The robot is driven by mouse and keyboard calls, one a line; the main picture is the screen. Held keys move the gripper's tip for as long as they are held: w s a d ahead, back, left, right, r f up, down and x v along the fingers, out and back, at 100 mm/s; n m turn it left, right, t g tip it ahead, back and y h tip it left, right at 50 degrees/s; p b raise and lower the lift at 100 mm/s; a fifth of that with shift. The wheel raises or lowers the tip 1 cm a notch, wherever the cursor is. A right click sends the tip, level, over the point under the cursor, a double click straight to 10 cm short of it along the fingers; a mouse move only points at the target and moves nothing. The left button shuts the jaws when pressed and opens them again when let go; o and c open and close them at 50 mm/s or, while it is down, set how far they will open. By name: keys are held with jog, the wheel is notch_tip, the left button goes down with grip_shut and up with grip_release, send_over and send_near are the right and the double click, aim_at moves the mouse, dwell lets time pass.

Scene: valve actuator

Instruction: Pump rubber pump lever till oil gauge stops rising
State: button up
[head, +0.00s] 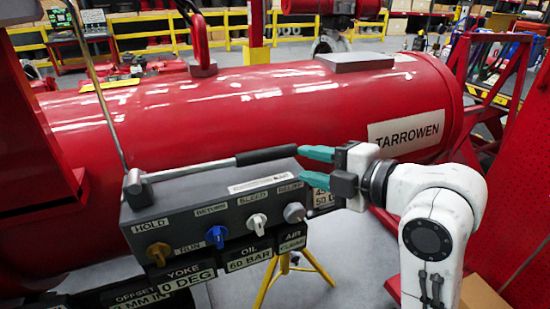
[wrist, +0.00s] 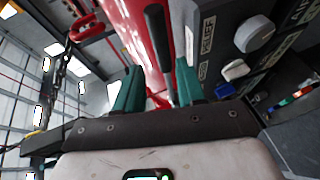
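The pump lever (head: 210,164) is a grey rod with a black rubber grip (head: 266,155). It lies nearly level along the top of the grey control box (head: 190,195), from a pivot block at the box's left. My gripper (head: 301,164) has two teal fingers, spread apart and empty, just right of the grip's end. In the wrist view the grip (wrist: 157,38) appears ahead, between the open fingers (wrist: 157,66). I cannot tell if either finger touches it. The oil display (head: 249,262) on the box's lower front reads 60 BAR.
The box front carries a brass knob (head: 159,253), a blue knob (head: 217,236), a white knob (head: 257,223) and a grey relief knob (head: 294,212). A large red cylinder marked TARROWEN (head: 250,105) lies behind. A red perforated panel (head: 515,190) stands at the right.

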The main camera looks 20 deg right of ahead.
aim_at(274, 156)
jog(key=x, duration=0.9)
jog(key=shift+w+a+f, duration=0.1)
jog(key=shift+w+a, duration=0.05)
jog(key=shift+w, duration=0.15)
jog(key=shift+c, duration=0.3)
grip_shut()
